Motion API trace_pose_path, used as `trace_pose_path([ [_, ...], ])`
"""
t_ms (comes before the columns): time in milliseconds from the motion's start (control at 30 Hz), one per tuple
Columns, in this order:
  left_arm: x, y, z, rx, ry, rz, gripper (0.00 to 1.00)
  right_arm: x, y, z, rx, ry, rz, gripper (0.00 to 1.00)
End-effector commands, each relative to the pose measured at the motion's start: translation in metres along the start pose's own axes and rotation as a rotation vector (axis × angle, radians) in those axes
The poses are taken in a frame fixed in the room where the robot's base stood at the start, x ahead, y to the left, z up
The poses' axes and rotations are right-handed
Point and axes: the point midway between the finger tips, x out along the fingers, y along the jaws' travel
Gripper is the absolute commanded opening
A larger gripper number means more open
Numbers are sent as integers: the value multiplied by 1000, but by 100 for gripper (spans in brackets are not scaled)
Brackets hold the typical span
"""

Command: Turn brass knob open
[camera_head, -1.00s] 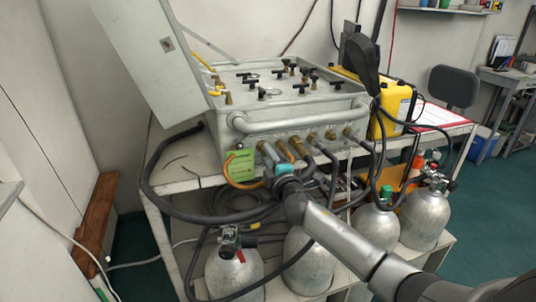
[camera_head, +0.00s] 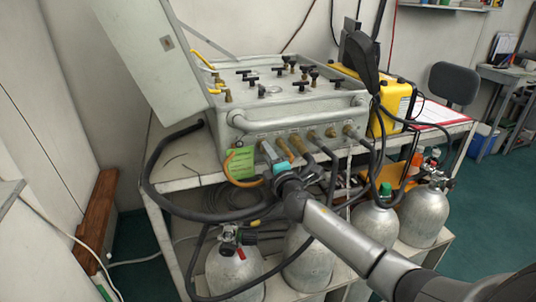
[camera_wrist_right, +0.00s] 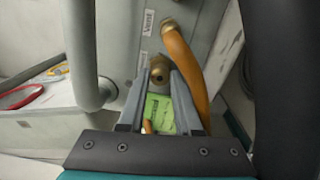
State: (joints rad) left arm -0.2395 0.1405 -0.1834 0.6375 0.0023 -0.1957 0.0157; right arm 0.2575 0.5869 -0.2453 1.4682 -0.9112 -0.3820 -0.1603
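The grey air panel box (camera_head: 295,106) stands on a bench, with a row of brass fittings along its front face. My right gripper (camera_head: 267,150) reaches that front face from below right, near the green tag (camera_head: 241,163). In the right wrist view, a round brass knob (camera_wrist_right: 160,71) sits between the tips of my right gripper (camera_wrist_right: 161,75). The fingers stand apart on either side of the knob. I cannot tell whether they touch it. The green tag (camera_wrist_right: 160,113) also shows between the fingers. My left gripper is not in view.
A grey handle bar (camera_head: 290,121) runs along the box front, close to the gripper; it also shows in the wrist view (camera_wrist_right: 83,60). An orange hose (camera_wrist_right: 186,72) passes beside the right finger. Black hoses and several silver cylinders (camera_head: 233,270) are below the bench.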

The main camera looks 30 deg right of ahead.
Motion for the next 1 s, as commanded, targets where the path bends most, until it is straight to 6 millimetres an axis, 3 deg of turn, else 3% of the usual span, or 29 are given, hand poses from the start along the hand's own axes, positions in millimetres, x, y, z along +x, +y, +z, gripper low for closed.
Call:
trace_pose_path([
  [467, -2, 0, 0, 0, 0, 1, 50, -7, -1, 0, 1, 1, -2, 43],
  [1000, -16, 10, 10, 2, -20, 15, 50, -82, -1, 0, 2, 0, -4, 43],
])
